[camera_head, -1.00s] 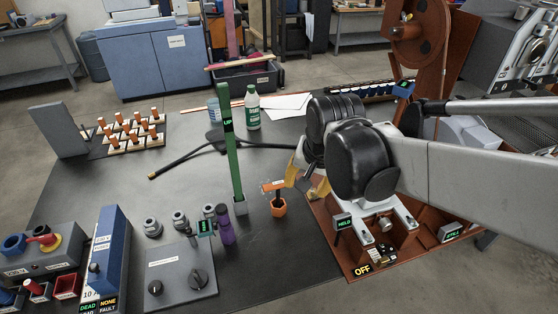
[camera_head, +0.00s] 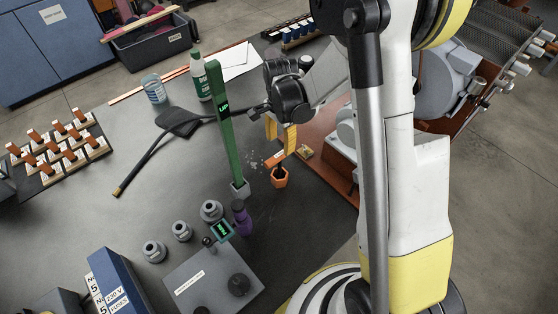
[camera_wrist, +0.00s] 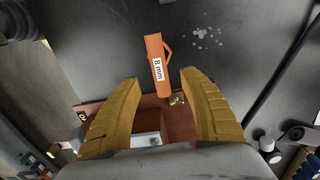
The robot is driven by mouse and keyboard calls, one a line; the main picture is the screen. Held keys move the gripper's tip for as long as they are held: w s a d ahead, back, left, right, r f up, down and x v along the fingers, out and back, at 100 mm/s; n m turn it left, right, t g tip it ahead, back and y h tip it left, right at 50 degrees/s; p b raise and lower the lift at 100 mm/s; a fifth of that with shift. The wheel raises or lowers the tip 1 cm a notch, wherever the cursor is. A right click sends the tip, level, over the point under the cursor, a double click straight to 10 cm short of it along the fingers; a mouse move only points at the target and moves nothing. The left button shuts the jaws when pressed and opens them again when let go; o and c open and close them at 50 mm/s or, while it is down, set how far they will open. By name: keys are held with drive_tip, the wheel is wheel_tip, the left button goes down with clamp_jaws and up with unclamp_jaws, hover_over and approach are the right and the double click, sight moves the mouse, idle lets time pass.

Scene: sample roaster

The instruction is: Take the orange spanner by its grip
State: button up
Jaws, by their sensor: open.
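The orange spanner (camera_head: 274,161) stands in a six-sided orange holder (camera_head: 280,179) on the dark table, with a short dark part showing between them. In the wrist view the spanner (camera_wrist: 154,48) shows its orange grip with an "8 mm" label and a small loop on one side. My gripper (camera_head: 281,138) is open, its two yellow fingers just behind and above the spanner. In the wrist view the gripper (camera_wrist: 160,82) has the near end of the grip between its fingertips in the picture, with gaps on both sides. I cannot tell how deep the grip lies between them.
A green post (camera_head: 222,125) marked "UP" stands close left of the spanner. A purple bottle (camera_head: 241,217) and a grey control box (camera_head: 213,281) are in front. A black hose-like tool (camera_head: 150,160) lies to the left. A brown machine base (camera_head: 330,160) lies to the right.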

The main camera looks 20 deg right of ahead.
sight(280, 154)
drive_tip(key=shift+s+a+f+b, duration=0.1)
drive_tip(key=shift+f+b, duration=0.55)
drive_tip(key=shift+f, duration=0.85)
drive_tip(key=shift+s+a+f+b, duration=0.1)
drive_tip(key=shift+f+b, duration=0.55)
drive_tip(key=shift+f, duration=0.8)
drive_tip(key=shift+w+f+b, duration=0.1)
drive_tip(key=shift+f+b, duration=0.15)
drive_tip(key=shift+b, duration=0.1)
clamp_jaws()
